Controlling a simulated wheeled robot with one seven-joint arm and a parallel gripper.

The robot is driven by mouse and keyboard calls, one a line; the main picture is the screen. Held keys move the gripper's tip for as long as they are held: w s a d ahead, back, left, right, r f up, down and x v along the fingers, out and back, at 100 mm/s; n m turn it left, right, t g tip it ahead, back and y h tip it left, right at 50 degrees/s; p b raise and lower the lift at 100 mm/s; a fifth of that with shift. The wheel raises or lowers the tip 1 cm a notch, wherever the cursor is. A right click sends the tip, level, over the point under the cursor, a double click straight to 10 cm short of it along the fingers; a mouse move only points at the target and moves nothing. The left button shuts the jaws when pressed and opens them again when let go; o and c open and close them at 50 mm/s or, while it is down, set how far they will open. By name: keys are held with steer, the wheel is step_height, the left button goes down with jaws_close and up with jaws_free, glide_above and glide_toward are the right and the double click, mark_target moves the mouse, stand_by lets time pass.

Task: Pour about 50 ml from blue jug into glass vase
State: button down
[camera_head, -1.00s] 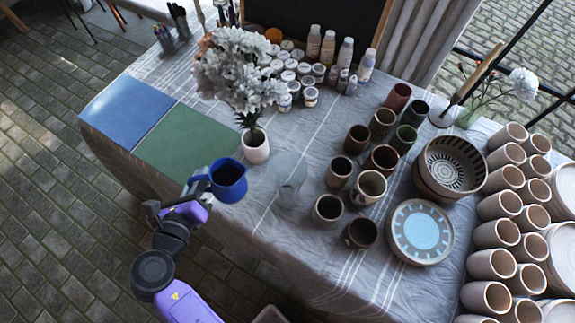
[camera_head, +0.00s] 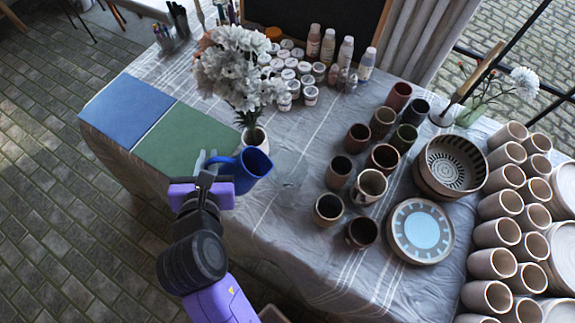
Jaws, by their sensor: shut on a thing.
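The blue jug (camera_head: 246,170) is in the middle left of the head view, held above the near edge of the table. It is tilted, with its mouth toward the right. My gripper (camera_head: 211,167) is at its left side and shut on its handle. The jug's inside and any liquid level cannot be made out. A small greenish glass vase (camera_head: 467,117) with a white flower and stems stands at the back right of the table, well apart from the jug.
A pale vase with a white bouquet (camera_head: 236,78) stands right behind the jug, its pot partly hidden by it. Several cups (camera_head: 368,187), a patterned bowl (camera_head: 424,178) and stacked plates (camera_head: 397,235) fill the right side. Bare cloth (camera_head: 290,215) lies right of the jug.

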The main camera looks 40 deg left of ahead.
steer(key=shift+w+d+r+m+g, duration=0.1)
steer(key=shift+r+m+g, duration=0.1)
steer(key=shift+r, duration=0.2)
steer(key=shift+w+r+m+g, duration=0.1)
steer(key=shift+r+m, duration=0.1)
steer(key=shift+r, duration=0.15)
steer(key=shift+w+d+r+y+b, duration=0.1)
steer(key=shift+w+r+y+b, duration=0.05)
steer(key=shift+r+y+b, duration=0.3)
steer(key=shift+w+d+r+m+g, duration=0.1)
steer(key=shift+r+m+g, duration=0.3)
steer(key=shift+r+m, duration=0.15)
steer(key=shift+w+d+r+m+y+b, duration=0.1)
steer(key=shift+w+r+m+y+b, duration=0.2)
steer(key=shift+r, duration=0.25)
stand_by(1.5)
steer(key=f+n, duration=0.1)
steer(key=s+f+n+t+h+p, duration=0.1)
steer(key=f, duration=0.1)
steer(key=a+f+n, duration=0.1)
steer(key=f, duration=0.1)
steer(key=shift+s+f+t+h+p, duration=0.1)
steer(key=shift+s+t+h+p, duration=0.2)
steer(key=shift+s+p, duration=0.1)
steer(key=shift+s+a+f+n+t, duration=0.2)
steer(key=shift+s+a+f+n, duration=0.1)
steer(key=shift+f, duration=0.2)
steer(key=shift+s+a+f+n+t, duration=0.15)
steer(key=shift+s+f+t, duration=0.1)
steer(key=shift+f, duration=0.25)
